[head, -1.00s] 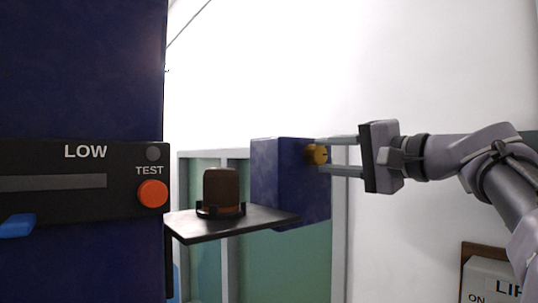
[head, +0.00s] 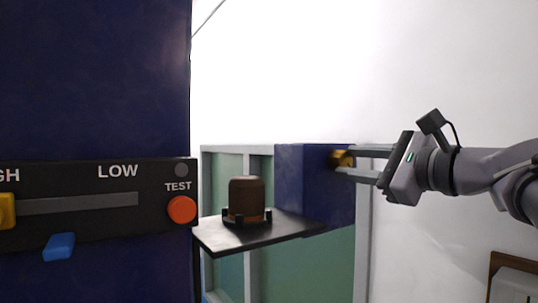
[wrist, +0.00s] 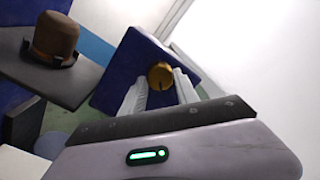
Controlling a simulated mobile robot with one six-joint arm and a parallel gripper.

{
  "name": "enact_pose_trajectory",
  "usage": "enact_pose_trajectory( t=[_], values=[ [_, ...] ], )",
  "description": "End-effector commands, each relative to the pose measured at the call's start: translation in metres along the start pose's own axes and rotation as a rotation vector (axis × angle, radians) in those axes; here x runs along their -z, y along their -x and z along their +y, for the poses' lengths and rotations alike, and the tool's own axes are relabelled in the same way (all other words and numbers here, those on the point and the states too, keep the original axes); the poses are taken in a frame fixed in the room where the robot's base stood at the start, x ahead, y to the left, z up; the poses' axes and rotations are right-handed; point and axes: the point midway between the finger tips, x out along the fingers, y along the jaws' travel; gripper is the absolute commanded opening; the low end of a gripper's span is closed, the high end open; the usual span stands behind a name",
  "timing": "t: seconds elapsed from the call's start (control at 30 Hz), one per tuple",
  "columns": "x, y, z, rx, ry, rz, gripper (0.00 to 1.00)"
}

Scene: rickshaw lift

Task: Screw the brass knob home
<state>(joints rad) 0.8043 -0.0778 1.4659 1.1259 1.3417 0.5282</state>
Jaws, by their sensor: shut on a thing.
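The brass knob (head: 341,159) sits on the right face of a dark blue block (head: 303,185). My gripper (head: 358,163) comes in from the right and is shut on the knob, one finger above it and one below. In the wrist view the knob (wrist: 160,75) shows between the two pale fingers, with a dark mark on its face. The knob's shaft is hidden, so I cannot tell how close it sits to the block.
A black shelf (head: 285,229) left of the block carries a brown cylinder (head: 246,197) in a dark holder. A dark blue cabinet (head: 95,75) with a control panel, an orange TEST button (head: 181,210), and a blue lever (head: 59,247) stands at left. Space above the block is clear.

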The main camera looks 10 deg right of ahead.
Motion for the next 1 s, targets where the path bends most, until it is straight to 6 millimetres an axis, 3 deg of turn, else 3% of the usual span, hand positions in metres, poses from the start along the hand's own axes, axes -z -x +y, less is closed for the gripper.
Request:
enact_pose_trajectory(
  t=[1.0],
  values=[
    [-0.0017,0.0,-0.001,-0.004,-0.959,0.023,0.0]
  ],
)
